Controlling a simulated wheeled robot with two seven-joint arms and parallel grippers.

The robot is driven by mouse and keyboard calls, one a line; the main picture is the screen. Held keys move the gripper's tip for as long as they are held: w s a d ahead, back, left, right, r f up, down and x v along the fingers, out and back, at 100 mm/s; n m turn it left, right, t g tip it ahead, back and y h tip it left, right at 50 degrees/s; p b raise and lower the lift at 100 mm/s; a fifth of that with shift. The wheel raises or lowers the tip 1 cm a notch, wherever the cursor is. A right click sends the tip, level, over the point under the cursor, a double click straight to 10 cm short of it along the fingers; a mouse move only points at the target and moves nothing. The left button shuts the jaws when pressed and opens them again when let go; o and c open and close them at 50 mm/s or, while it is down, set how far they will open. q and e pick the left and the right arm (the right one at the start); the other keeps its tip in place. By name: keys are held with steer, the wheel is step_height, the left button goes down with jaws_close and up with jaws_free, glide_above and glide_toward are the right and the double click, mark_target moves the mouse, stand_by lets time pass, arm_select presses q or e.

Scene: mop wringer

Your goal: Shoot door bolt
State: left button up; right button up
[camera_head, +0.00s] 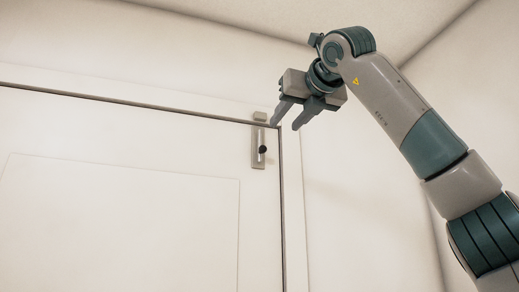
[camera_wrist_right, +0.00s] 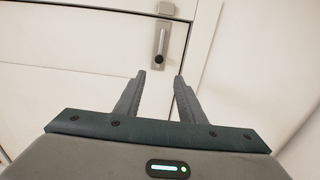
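The door bolt (camera_head: 258,153) is a slim metal plate with a rod and a black knob, mounted upright near the top right corner of the white door (camera_head: 130,145). A small metal catch (camera_head: 260,116) sits above it on the frame. The bolt also shows in the right wrist view (camera_wrist_right: 161,45), ahead of the fingers. My right gripper (camera_head: 286,126) is open and empty, up and to the right of the bolt, apart from it in the picture. Its two fingers also show spread in the right wrist view (camera_wrist_right: 163,80). My left gripper is not in view.
The door frame (camera_head: 293,200) runs down right of the bolt. Plain wall (camera_head: 360,210) lies further right, with the ceiling above. The space in front of the door looks clear.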

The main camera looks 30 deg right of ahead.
mark_target(263, 148)
steer(key=shift+w, duration=0.15)
steer(key=p+x, duration=0.8)
steer(key=x, duration=0.7)
steer(key=shift+w+r, duration=0.15)
steer(key=shift+w, duration=0.3)
steer(key=shift+w+d+p, duration=0.15)
steer(key=shift+w+p, duration=0.4)
steer(key=shift+w, duration=0.1)
jaws_close()
steer(key=shift+r+p, duration=0.75)
steer(key=shift+r, duration=0.9)
steer(key=shift+s+r, duration=0.15)
steer(key=shift+r, duration=0.2)
